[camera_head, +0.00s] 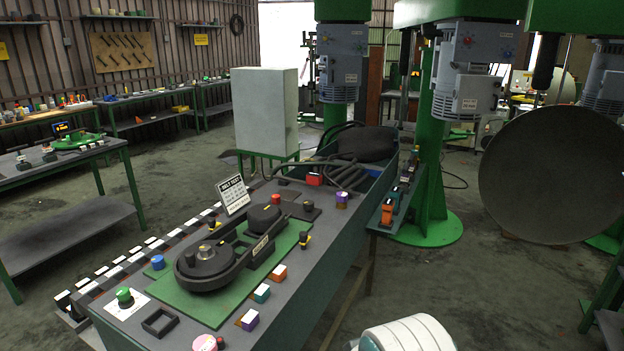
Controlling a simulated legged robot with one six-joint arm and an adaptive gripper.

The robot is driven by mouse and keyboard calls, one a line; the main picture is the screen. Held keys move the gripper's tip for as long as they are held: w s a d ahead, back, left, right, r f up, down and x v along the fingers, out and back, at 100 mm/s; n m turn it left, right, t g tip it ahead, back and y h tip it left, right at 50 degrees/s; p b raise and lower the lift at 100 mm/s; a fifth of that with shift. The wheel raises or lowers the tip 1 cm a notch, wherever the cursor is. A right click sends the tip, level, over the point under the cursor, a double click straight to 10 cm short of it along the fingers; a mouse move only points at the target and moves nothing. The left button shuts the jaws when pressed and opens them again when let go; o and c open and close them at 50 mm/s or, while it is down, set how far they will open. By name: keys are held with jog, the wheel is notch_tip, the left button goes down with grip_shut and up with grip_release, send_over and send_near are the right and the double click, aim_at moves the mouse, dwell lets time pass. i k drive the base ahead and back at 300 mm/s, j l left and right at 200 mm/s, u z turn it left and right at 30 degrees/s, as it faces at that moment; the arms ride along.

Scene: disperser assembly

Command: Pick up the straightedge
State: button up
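I cannot pick out a straightedge in this view. The near workbench (314,290) carries a green mat (192,300) with a dark belt-and-pulley assembly (207,266) on it. Small coloured blocks lie along the bench's right side, among them an orange one (277,273), a teal one (262,293) and a purple one (250,319). A small printed sign (233,194) stands behind the assembly. A white rounded link of my arm shows at the bottom edge. My gripper is not in view.
Green machines with grey motors (463,88) stand behind the bench. A large dark disc (545,175) is at the right. A pale cabinet (266,110) stands at the back. A left table (60,165) holds small parts. Open concrete floor (480,295) lies right of the bench.

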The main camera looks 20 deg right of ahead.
aim_at(313, 178)
jog(key=i+l+u, duration=0.15)
jog(key=l, duration=0.35)
jog(key=i+l+u, duration=0.15)
jog(key=l, duration=0.35)
jog(key=i+l+u, duration=0.15)
jog(key=l, duration=0.4)
jog(key=l+u, duration=0.15)
jog(key=l, duration=0.4)
jog(key=i+l+u, duration=0.2)
jog(key=i+l, duration=0.2)
jog(key=l, duration=0.2)
jog(key=i+l+u, duration=0.1)
jog(key=l, duration=0.2)
jog(key=i+l+u, duration=0.1)
jog(key=i+l, duration=0.15)
jog(key=i+l+u, duration=0.1)
jog(key=l, duration=0.35)
jog(key=i+l, duration=0.2)
jog(key=i, duration=0.15)
jog(key=i+l, duration=0.2)
jog(key=i, duration=0.2)
jog(key=u, duration=0.05)
